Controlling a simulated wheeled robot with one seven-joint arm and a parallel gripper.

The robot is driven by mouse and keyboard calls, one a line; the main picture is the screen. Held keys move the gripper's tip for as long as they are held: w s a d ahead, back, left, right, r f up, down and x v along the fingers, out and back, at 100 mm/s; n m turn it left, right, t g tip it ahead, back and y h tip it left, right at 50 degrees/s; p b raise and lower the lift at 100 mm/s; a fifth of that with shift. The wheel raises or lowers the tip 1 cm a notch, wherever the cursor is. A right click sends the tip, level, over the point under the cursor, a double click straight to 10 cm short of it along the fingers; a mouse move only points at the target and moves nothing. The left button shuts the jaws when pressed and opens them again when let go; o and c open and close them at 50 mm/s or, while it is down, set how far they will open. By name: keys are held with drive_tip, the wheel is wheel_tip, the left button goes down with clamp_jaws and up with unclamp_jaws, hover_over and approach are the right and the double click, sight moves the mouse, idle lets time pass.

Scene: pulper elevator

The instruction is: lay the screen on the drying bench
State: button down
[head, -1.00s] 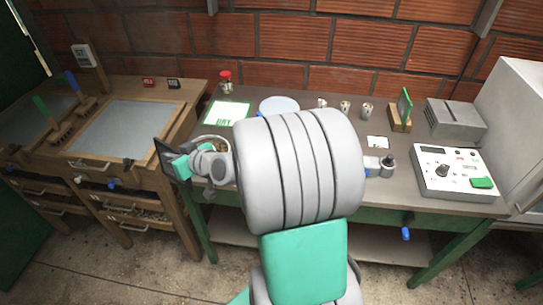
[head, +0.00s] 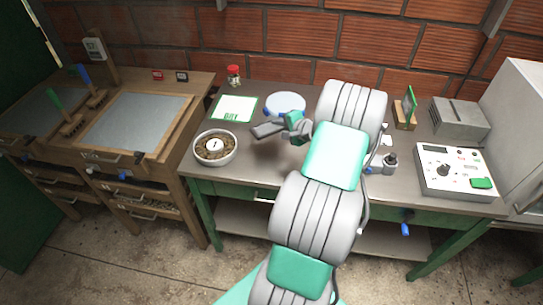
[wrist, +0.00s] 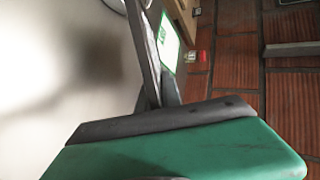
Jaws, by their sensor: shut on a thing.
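My gripper (head: 266,131), dark grey and green, hangs low above the green-legged table, pointing left. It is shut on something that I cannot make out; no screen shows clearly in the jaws. The wrist view shows a dark finger (wrist: 148,55) beside a broad pale surface (wrist: 60,70) with a blurred shadow; I cannot tell what it is. Flat grey panels lie in the wooden bench at left, the nearer panel (head: 136,122) beside a smaller one. I cannot tell whether either is the screen or which surface is the drying bench.
On the table (head: 222,182) stand a bowl of beans (head: 203,158), a DRY card (head: 234,108), a pale disc (head: 286,102), a red-capped jar (head: 233,77) and a control box (head: 453,172). Brushes (head: 72,124) stand on the wooden bench (head: 190,112). My arm hides part of the table.

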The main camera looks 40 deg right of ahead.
wheel_tip(320, 180, down, 9)
drive_tip(key=b, duration=0.5)
drive_tip(key=shift+r, duration=0.15)
drive_tip(key=c, duration=1.7)
unclamp_jaws()
drive_tip(key=shift+s+r, duration=0.1)
drive_tip(key=shift+r, duration=0.05)
drive_tip(key=p+v, duration=0.3)
drive_tip(key=v, duration=0.4)
drive_tip(key=shift+s+r, duration=0.15)
drive_tip(key=shift+s, duration=0.1)
drive_tip(key=shift+s+a, duration=0.1)
drive_tip(key=shift+s, duration=0.05)
